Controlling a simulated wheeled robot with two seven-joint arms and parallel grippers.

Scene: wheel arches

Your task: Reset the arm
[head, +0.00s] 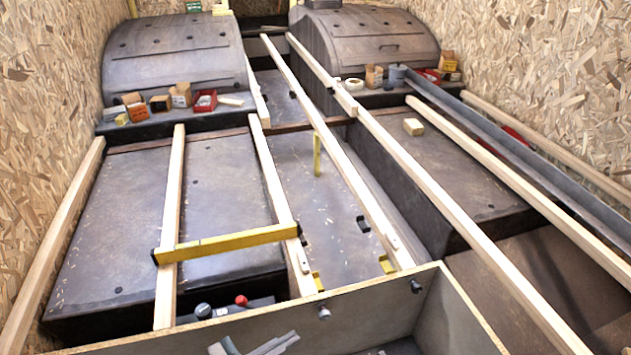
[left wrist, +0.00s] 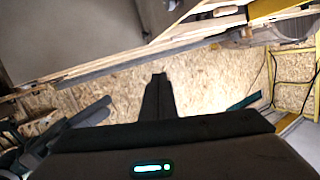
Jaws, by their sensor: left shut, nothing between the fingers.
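My left gripper (left wrist: 158,82) shows in the left wrist view as dark fingers close together, shut and empty. Behind its tips is a chipboard surface (left wrist: 105,98), and nothing is seen touching them. In the head view a grey angular shape (head: 270,346) shows at the bottom edge, inside the front of the open box; it is cut off, and I cannot tell whether it is part of my left gripper. My right gripper is not in view.
Two grey wheel arches (head: 175,55) (head: 365,40) stand at the back with small boxes before them. Long wooden battens (head: 170,220) run over the dark floor panels. A yellow level (head: 230,243) lies across two battens. A wooden-edged box (head: 440,310) stands in front. Chipboard walls line both sides.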

